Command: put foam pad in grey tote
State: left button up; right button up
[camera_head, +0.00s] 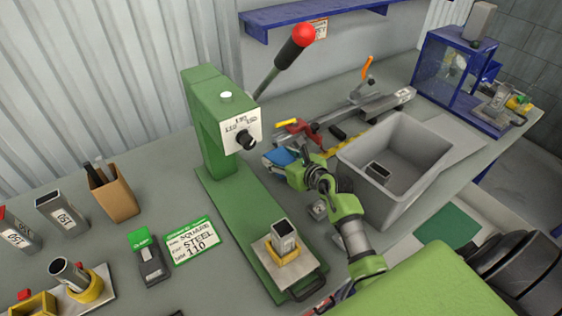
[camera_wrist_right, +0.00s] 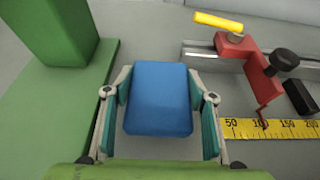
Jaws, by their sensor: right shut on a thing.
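The blue foam pad (camera_wrist_right: 159,98) is between the teal-lined fingers of my right gripper (camera_wrist_right: 160,112) in the right wrist view, and the gripper is shut on it. In the head view the pad (camera_head: 280,157) shows as a small blue patch at the tip of my right gripper (camera_head: 281,162), just right of the green press column. The grey tote (camera_head: 398,150) stands to the right of the gripper on the table. A small square metal tube piece lies inside the tote (camera_head: 377,171). My left gripper is not in view.
The green press (camera_head: 222,143) with its red-knobbed lever stands left of the gripper. A red clamp (camera_wrist_right: 262,72) and yellow ruler (camera_wrist_right: 270,128) lie to the pad's right in the wrist view. A blue-framed machine (camera_head: 447,75) stands at the back right.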

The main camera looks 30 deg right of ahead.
jog(key=shift+f, duration=1.05)
jog(key=shift+f, duration=0.15)
jog(key=o, duration=0.7)
